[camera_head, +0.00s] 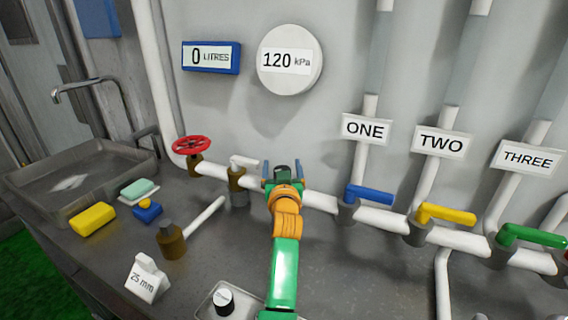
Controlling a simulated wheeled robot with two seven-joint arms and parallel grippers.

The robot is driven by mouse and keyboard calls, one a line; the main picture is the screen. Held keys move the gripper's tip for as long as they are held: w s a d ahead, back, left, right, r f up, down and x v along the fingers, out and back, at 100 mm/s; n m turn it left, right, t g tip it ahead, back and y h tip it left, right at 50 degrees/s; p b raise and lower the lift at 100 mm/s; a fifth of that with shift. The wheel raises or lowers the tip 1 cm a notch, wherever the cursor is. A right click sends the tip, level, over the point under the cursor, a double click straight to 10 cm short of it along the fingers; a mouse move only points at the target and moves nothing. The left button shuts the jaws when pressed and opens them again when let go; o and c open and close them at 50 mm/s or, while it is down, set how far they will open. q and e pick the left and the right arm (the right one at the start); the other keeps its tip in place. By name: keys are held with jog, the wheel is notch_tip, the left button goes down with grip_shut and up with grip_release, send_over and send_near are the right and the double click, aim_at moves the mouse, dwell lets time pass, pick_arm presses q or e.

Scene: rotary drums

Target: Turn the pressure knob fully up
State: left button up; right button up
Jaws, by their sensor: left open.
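A dark knob (282,171) stands on the white pipe near the middle of the view. My left gripper (283,178) reaches up to it from below, with one blue finger on each side of the knob. The fingers are open; I cannot tell whether they touch it. The gripper's wrist hides the pipe below the knob. A round gauge (289,60) on the wall above reads 120 kPa. Another black knob (223,299) with a white top sits on a pale plate at the bottom edge. My right gripper does not show.
A red handwheel (191,145) and a white-handled tap (239,175) are on the pipe to the left. Blue (369,194), yellow (446,213) and green (532,236) lever valves are to the right.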

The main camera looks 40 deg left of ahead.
pick_arm(q)
jog(key=shift+x, duration=0.8)
